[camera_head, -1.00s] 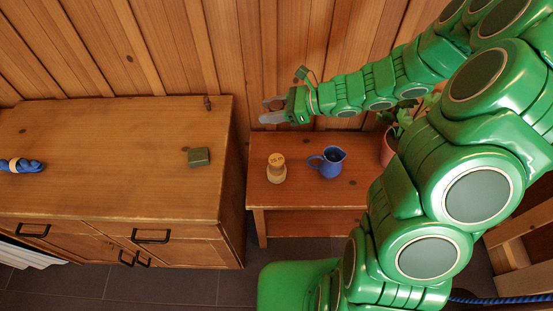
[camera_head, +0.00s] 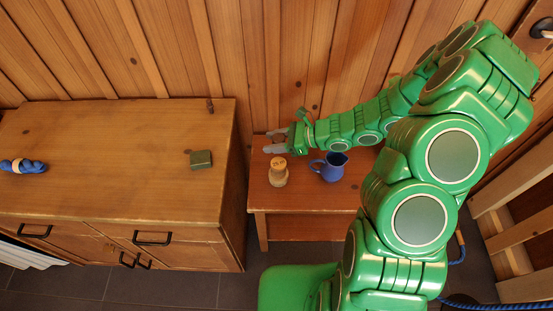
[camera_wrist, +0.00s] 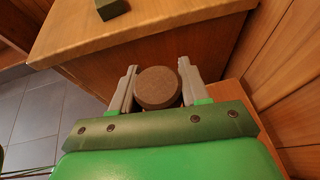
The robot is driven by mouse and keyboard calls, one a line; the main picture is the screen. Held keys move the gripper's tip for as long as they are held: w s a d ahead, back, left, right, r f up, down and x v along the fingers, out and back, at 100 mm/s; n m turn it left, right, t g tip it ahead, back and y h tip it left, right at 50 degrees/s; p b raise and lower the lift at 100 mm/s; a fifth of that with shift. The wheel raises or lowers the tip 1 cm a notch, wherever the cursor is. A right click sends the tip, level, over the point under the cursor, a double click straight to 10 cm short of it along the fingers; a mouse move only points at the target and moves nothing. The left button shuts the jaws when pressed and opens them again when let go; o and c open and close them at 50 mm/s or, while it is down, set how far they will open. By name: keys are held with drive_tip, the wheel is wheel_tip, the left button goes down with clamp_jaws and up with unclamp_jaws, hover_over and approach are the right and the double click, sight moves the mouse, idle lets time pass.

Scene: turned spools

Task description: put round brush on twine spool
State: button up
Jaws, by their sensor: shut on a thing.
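My gripper (camera_head: 272,142) is over the back of the small side table, with its grey fingers pointing left. In the wrist view my gripper (camera_wrist: 157,86) is shut on a dark brown round thing, which I take for the round brush (camera_wrist: 158,88). Its round face shows between the fingers; the rest is hidden. The twine spool (camera_head: 278,174), tan and wooden with a round top, stands upright on the side table just in front of the gripper in the head view. The held brush is hard to make out there, and I see no contact with the spool.
A blue jug (camera_head: 331,168) stands on the side table (camera_head: 300,200), right of the spool. The wooden cabinet (camera_head: 110,140) at left bears a green block (camera_head: 201,159) and a blue twisted bundle (camera_head: 25,166). The plank wall is close behind my gripper.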

sight(274, 163)
drive_tip(key=shift+f, duration=3.75)
drive_tip(key=shift+f, duration=0.1)
drive_tip(key=o, duration=1)
